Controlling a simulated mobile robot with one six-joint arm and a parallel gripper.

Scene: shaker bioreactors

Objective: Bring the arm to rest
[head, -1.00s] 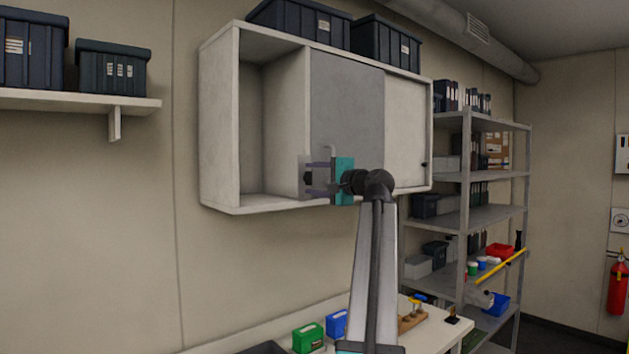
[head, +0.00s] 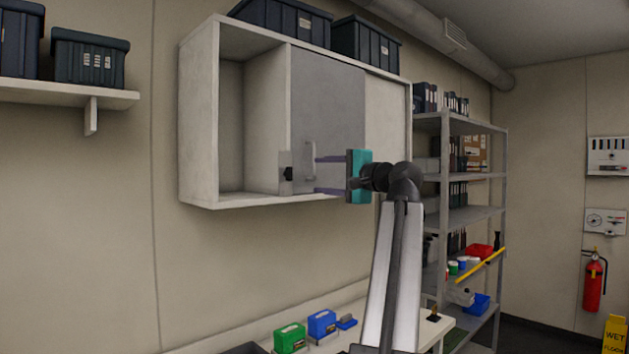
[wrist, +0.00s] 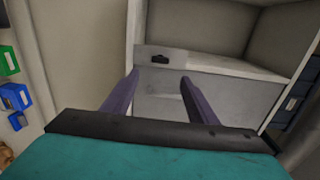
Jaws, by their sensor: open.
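My gripper (head: 317,175) is open and empty. Its two purple fingers point left toward the wall cabinet (head: 190,125), in front of its grey sliding door (head: 340,100). The door's pale handle (head: 310,158) shows just beyond the fingertips; I cannot tell the exact gap in depth. The left bay of the cabinet is open and looks empty. In the wrist view the fingers (wrist: 159,77) are spread, nothing between them, with a panel bearing a dark fitting (wrist: 159,59) beyond.
Dark bins (head: 365,42) stand on top of the cabinet. Below is a bench with a green box (head: 289,338) and a blue box (head: 321,324). A metal shelf rack (head: 445,190) stands to the right. A fire extinguisher (head: 593,283) hangs on the far wall.

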